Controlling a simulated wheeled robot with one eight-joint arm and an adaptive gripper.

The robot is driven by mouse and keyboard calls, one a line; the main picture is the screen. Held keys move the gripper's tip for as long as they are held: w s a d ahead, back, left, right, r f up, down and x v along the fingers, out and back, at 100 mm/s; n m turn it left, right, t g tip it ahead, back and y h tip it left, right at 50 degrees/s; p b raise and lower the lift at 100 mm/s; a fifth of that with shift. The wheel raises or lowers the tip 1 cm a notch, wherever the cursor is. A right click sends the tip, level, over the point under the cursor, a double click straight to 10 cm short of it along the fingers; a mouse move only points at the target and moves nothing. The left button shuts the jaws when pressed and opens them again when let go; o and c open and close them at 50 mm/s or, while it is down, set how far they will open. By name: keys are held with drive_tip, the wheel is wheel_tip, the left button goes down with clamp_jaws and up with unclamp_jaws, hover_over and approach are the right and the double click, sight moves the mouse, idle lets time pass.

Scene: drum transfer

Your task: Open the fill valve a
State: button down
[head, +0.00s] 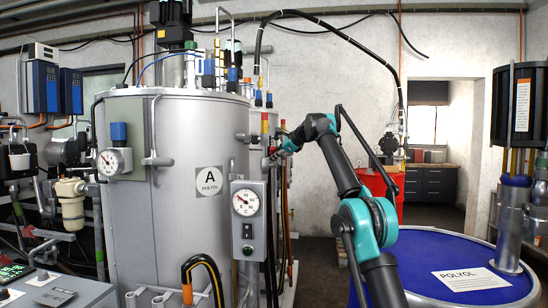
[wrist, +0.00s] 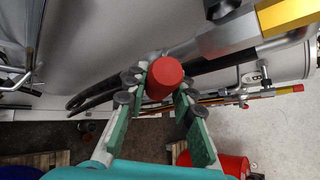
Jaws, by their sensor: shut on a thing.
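A red round-ended handle (wrist: 165,77), which looks like the valve's grip, sits between the fingers of my gripper (wrist: 160,88) in the wrist view. The fingers close on it from both sides. It is beside the grey tank wall and a metal pipe. In the head view my gripper (head: 273,158) is at the right side of the big grey tank (head: 180,210), which is labelled A POLYOL. Its fingertips are small there, and the gripped handle cannot be made out clearly. A red and yellow fitting (head: 264,124) stands just above the gripper.
A gauge box (head: 248,215) stands in front of the tank, left of my arm. A blue POLYOL drum (head: 435,258) is at lower right. A red drum (head: 378,190) stands behind my arm. Black hoses and a yellow bar (wrist: 288,12) lie close to the gripper.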

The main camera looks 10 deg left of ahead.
idle(0.5)
drive_tip(key=c, duration=1.3)
unclamp_jaws()
drive_tip(key=shift+o, duration=0.2)
drive_tip(key=v, duration=1.2)
drive_tip(key=shift+w, duration=0.1)
drive_tip(key=shift+c, duration=0.5)
